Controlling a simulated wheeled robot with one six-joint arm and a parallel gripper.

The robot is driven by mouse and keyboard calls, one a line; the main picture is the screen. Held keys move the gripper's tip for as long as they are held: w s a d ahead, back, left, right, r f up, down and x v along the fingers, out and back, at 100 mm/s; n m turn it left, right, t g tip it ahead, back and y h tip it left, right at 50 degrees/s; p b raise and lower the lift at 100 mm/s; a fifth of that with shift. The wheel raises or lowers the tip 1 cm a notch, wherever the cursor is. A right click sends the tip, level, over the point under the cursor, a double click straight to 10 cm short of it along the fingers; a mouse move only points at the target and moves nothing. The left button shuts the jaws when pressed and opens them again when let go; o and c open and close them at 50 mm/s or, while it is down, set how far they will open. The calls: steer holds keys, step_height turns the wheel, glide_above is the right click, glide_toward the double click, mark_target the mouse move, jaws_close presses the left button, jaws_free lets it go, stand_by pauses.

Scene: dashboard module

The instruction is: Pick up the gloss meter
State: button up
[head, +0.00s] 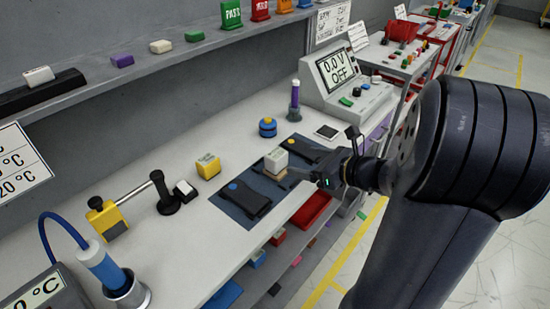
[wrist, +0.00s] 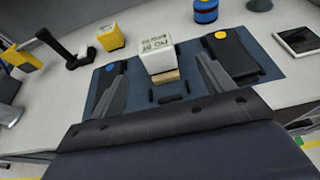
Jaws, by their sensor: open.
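A small cream block with dark green lettering (head: 276,159) sits on the dark blue mat (head: 230,207), with a tan part below it; I take it to be the gloss meter, but its print is not clearly readable. In the wrist view the block (wrist: 158,48) is ahead, centred between my fingertips. My gripper (wrist: 161,72) is open and empty, one finger on each side of the line to the block. In the head view my gripper (head: 292,180) reaches in from the right, low over the mat. Contact with the block cannot be told.
Black modules with a blue button (head: 246,199) and a yellow button (head: 306,150) flank the block on the mat. A yellow cube (head: 208,166), a blue round item (head: 267,128) and a black stand (head: 166,195) are nearby. A red bin (head: 312,209) is below the bench's front edge.

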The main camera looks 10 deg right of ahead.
mark_target(282, 156)
steer(key=x, duration=0.5)
steer(key=shift+a, duration=0.1)
steer(key=shift+a+r+x, duration=0.1)
steer(key=shift+x, duration=1.2)
steer(key=shift+a+r+x, duration=0.15)
steer(key=shift+x, duration=1.15)
steer(key=shift+c, duration=0.3)
